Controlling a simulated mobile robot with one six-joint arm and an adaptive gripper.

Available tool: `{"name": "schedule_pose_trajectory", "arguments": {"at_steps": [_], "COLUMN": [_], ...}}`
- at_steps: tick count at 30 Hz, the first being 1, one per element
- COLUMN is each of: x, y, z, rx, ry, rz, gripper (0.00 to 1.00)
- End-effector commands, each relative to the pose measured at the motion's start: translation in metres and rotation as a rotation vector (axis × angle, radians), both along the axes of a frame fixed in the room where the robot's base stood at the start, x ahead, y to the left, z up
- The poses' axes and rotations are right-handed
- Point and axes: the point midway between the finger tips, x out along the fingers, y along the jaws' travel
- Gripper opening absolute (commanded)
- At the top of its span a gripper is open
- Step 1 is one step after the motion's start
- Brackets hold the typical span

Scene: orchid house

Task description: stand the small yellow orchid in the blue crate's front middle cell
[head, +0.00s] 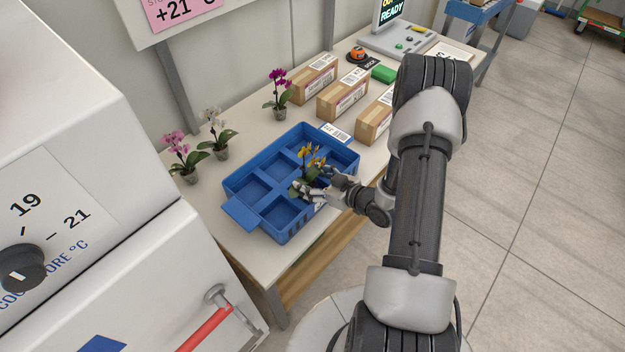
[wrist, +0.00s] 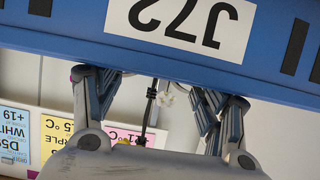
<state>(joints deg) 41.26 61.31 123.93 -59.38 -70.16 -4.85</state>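The small yellow orchid (head: 308,160) stands about upright at the blue crate's front middle cell in the head view. Its pot is mostly hidden by my gripper (head: 312,188), and I cannot tell if it rests on the cell floor. The blue crate (head: 238,213) lies on the bench, with bare cells around the plant. In the wrist view, my gripper's fingers (wrist: 155,100) stand apart on either side of a thin dark stem. The crate's labelled outer wall (wrist: 75,25) crosses the top and hides the fingertips, so their grip on the pot is unclear.
Pink (head: 186,157), white (head: 217,135) and magenta (head: 278,93) potted orchids stand behind the crate. Cardboard boxes (head: 343,95) stand to its right, near my arm. A white cabinet (head: 90,130) fills the left. Bare bench shows left of the crate.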

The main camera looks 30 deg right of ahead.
Motion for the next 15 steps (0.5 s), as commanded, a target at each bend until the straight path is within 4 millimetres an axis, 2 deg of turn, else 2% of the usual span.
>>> {"name": "schedule_pose_trajectory", "arguments": {"at_steps": [8, 15], "x": [-0.0001, -0.0001], "y": [0.0001, 0.0001], "z": [0.0003, 0.0003], "rx": [0.000, 0.000], "ry": [0.001, 0.001], "rz": [0.000, 0.000], "gripper": [0.86, 0.86]}}
